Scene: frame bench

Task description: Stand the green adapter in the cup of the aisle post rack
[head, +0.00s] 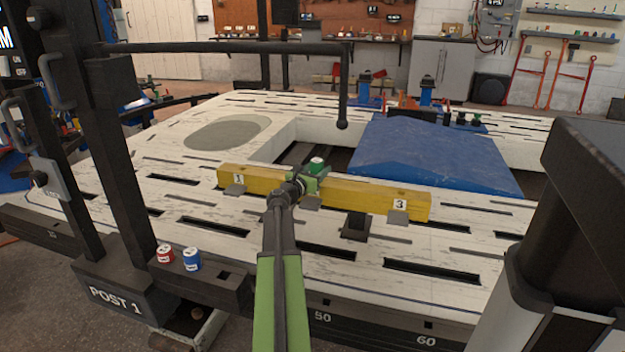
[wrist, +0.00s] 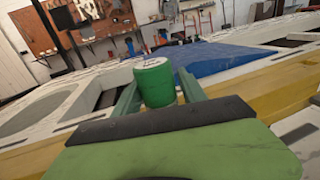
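The green adapter (head: 317,164) is a short cylinder with a white top, at the middle of the yellow beam (head: 362,197). In the wrist view the adapter (wrist: 156,84) stands between my gripper's two green fingers (wrist: 158,92), which appear to touch both its sides. My gripper (head: 308,181) is over the beam, between the labels 1 and 3. The adapter's lower end is hidden, so I cannot tell whether it rests in the beam. The black rack (head: 205,292) at the foot of POST 1 holds a red adapter (head: 165,254) and a blue adapter (head: 192,258); a dark square opening (head: 224,275) shows to their right.
A black post (head: 122,150) rises at left, with a horizontal bar (head: 230,48) reaching right and a rod hanging from its end behind my gripper. A blue sloped cover (head: 430,155) lies behind the beam. The white slotted bench top (head: 150,190) is clear between rack and beam.

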